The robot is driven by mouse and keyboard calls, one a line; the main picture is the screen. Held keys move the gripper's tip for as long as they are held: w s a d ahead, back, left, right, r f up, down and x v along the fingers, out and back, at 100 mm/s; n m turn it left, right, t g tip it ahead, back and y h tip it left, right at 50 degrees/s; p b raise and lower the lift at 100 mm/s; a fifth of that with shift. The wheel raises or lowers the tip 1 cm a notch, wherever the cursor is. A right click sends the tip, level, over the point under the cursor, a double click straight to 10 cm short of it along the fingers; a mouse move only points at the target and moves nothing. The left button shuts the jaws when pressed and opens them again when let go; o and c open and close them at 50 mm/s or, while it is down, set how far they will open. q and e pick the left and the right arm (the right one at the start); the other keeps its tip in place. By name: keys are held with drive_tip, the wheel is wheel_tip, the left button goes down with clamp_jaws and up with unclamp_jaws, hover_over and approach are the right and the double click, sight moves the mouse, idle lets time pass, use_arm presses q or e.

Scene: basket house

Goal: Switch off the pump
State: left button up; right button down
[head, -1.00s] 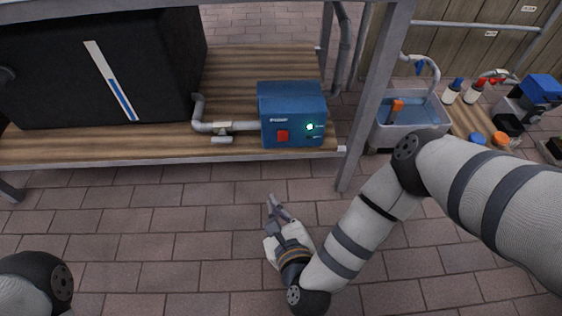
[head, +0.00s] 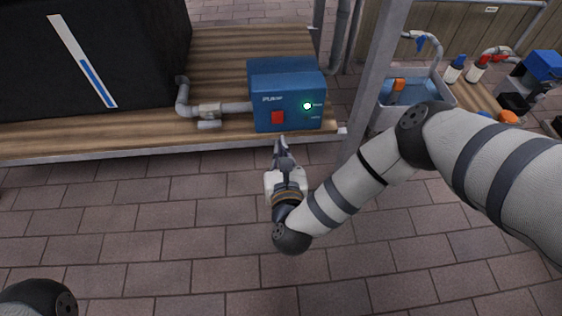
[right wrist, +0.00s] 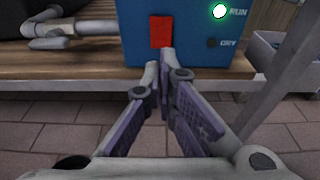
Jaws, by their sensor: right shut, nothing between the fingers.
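The blue pump box (head: 287,82) stands on the wooden shelf, with a red switch (head: 278,118) low on its front. Its RUN light (head: 307,105) glows green. In the right wrist view the red switch (right wrist: 161,31) is just beyond the fingertips, and the light below RUN, marked DRY (right wrist: 211,43), is dark. My right gripper (head: 280,141) is shut and empty, just in front of and below the switch; it also shows in the right wrist view (right wrist: 160,60). I cannot tell that it touches the box. My left gripper is out of view.
A grey pipe with a valve (head: 209,112) joins the pump on its left. A black tank (head: 95,60) with a blue level strip stands further left. A metal post (head: 375,80) rises right of the pump, close to my right arm. A sink (head: 440,93) and bottles are beyond it.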

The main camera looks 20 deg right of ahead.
sight(277, 118)
drive_tip(key=x, duration=0.2)
drive_tip(key=b+x, duration=0.1)
drive_tip(key=r+x, duration=0.1)
drive_tip(key=x, duration=0.1)
drive_tip(key=shift+w+d+f+b, duration=0.1)
drive_tip(key=shift+w+f+b, duration=0.05)
drive_tip(key=shift+w+b, duration=0.25)
drive_tip(key=shift+w+d, duration=0.1)
drive_tip(key=shift+w, duration=0.3)
drive_tip(key=shift+w+d+r, duration=0.15)
drive_tip(key=shift+w+r, duration=0.1)
drive_tip(key=shift+r, duration=0.1)
drive_tip(key=shift+w, duration=0.15)
